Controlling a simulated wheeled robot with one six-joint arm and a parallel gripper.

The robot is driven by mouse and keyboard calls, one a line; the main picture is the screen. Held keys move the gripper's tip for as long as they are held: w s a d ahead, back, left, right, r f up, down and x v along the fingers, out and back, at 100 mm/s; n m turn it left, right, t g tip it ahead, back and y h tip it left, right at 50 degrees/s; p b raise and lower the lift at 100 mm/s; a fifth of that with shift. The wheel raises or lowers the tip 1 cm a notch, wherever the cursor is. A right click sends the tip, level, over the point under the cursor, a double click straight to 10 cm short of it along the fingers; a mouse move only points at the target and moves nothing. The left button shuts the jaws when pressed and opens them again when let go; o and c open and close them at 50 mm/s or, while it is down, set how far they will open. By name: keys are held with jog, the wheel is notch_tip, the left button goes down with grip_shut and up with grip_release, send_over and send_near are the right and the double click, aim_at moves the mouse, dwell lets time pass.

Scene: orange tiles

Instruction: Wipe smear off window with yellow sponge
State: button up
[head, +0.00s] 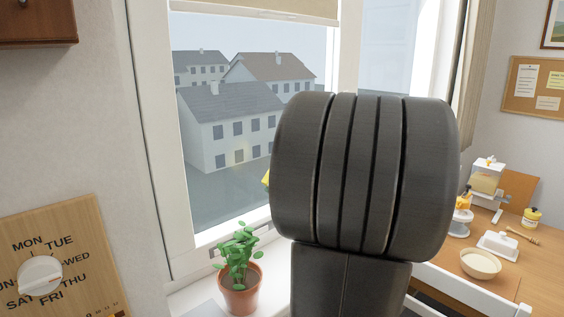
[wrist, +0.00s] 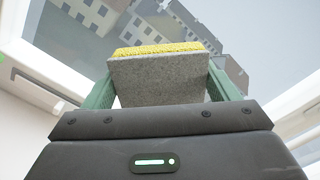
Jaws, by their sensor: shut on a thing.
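The window (head: 225,110) fills the middle of the head view, with grey houses outside. My gripper (wrist: 160,85) is shut on the yellow sponge (wrist: 158,49), which has a grey pad face, between its green fingers in the wrist view. The sponge is held up in front of the glass; I cannot tell whether it touches. In the head view only a small yellow corner of the sponge (head: 266,178) shows at the left edge of my dark arm, which hides the rest and my fingers. I cannot make out a smear for sure; a faint yellowish patch (head: 239,156) shows on the glass.
A potted plant (head: 239,290) stands on the sill below the glass, left of my arm. A wooden day dial (head: 52,262) is at lower left. A desk (head: 540,285) with a bowl (head: 481,264) and several small items stands at right.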

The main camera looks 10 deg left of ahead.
aim_at(257, 164)
jog(key=shift+p+x, duration=0.35)
jog(key=shift+x, duration=2.6)
jog(key=shift+x, duration=1)
jog(key=shift+w, duration=0.1)
jog(key=w+d, duration=0.2)
jog(key=w, duration=0.1)
jog(key=shift+d+f+b, duration=0.1)
jog(key=shift+d+b, duration=0.05)
jog(key=shift+b, duration=0.2)
jog(key=shift+s, duration=0.1)
jog(key=shift+s+a+b, duration=0.65)
jog(key=shift+s+a, duration=0.6)
jog(key=shift+s, duration=0.2)
